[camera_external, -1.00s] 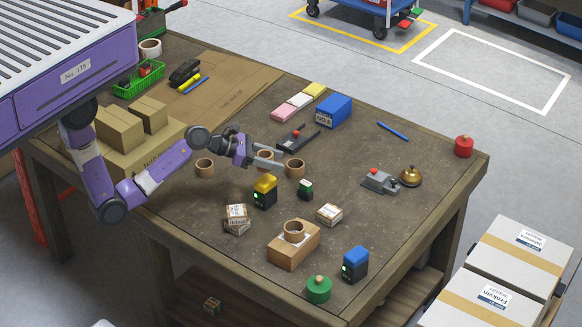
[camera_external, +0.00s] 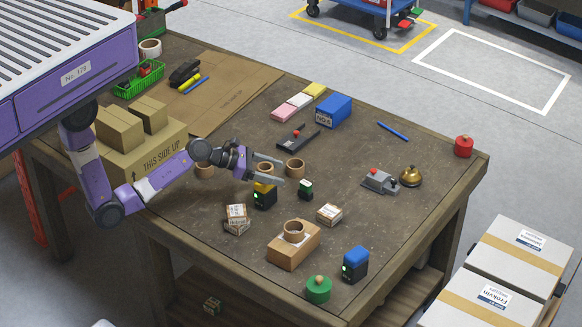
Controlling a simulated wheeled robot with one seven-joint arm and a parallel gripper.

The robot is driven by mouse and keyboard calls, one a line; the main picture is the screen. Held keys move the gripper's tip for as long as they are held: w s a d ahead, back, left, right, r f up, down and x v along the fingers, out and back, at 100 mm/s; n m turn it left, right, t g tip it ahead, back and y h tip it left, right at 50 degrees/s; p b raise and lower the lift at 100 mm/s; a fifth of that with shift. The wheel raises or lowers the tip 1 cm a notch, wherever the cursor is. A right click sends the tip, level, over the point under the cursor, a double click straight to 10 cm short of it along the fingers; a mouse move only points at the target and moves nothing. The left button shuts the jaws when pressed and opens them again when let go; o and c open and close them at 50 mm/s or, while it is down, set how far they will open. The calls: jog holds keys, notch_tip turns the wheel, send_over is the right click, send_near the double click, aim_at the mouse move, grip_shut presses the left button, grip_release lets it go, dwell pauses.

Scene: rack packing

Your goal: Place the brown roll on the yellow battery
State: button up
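My gripper (camera_external: 276,172) is over the middle-left of the table.
A small green-topped battery (camera_external: 305,190) stands close right of the yellow one. Small boxes (camera_external: 237,220) (camera_external: 329,214) are nearby. A blue-topped battery (camera_external: 355,264) and green weight (camera_external: 318,289) stand at the front edge. The table's right-centre is mostly clear.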

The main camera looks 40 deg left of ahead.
jog(key=shift+r, duration=0.1)
jog(key=shift+s+a+r, duration=0.1)
jog(key=shift+a+r, duration=0.05)
jog(key=v, duration=1.2)
jog(key=s+a+f+m+t+y, duration=0.2)
jog(key=s+a+f+m+y, duration=0.25)
jog(key=s+a, duration=0.2)
jog(key=s+a+f+m+t+y, duration=0.2)
jog(key=s+a+f+m+y, duration=0.1)
jog(key=s+a+m, duration=0.35)
jog(key=s+a+r+m+t+y, duration=0.1)
jog(key=s+a+r+m, duration=0.2)
jog(key=s+m, duration=0.3)
jog(key=s+a+r+m+t+y, duration=0.1)
jog(key=s+a+r+m+y, duration=0.1)
jog(key=s+r+m, duration=0.4)
jog(key=s+a+m, duration=0.1)
jog(key=m, duration=0.2)
jog(key=shift+s+a, duration=0.25)
jog(key=shift+a, duration=0.1)
